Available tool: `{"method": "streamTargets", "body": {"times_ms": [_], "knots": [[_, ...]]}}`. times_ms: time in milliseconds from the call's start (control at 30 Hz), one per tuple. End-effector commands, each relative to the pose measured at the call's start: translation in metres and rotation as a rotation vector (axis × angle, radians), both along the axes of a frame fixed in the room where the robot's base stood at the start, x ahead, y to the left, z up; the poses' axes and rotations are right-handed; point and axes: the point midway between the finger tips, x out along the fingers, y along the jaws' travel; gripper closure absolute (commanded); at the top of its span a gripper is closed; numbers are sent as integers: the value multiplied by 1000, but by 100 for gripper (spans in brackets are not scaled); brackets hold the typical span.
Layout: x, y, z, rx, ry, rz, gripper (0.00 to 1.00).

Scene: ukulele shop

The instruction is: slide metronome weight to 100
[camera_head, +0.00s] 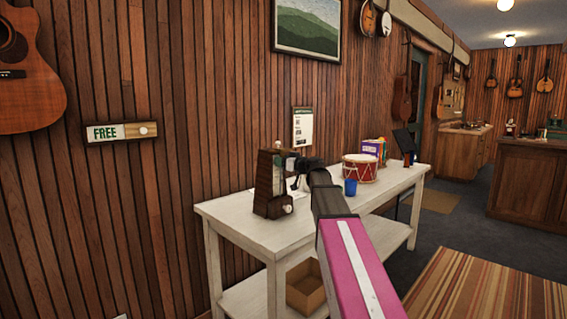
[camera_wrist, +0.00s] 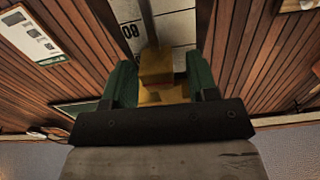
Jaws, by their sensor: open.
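The dark wooden metronome (camera_head: 265,190) stands upright on the near left end of the white table (camera_head: 240,217). My gripper (camera_head: 291,165) is at its upper front. In the wrist view, the brass-coloured weight (camera_wrist: 156,68) sits on a rod (camera_wrist: 148,22) before a white scale (camera_wrist: 176,30). The green fingers of my gripper (camera_wrist: 160,80) are open, one on each side of the weight. I cannot tell whether either finger touches it. The weight hides part of the scale, and the weight is too small to make out in the head view.
A cardboard box (camera_head: 306,287) sits on the lower shelf. The wood-panelled wall (camera_head: 170,200) runs close behind the table.

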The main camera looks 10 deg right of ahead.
Motion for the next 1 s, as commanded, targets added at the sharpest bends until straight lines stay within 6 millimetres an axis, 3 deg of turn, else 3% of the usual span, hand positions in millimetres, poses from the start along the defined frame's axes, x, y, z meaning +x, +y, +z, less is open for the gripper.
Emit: {"method": "streamTargets", "body": {"times_ms": [233, 400, 633, 1000], "knots": [[0, 0, 0, 0, 0, 0, 47], [0, 0, 0, 0, 0, 0, 100], [0, 1, -8, 1, 1, 1, 100], [-1, 2, -60, 0, 1, 1, 100]]}}
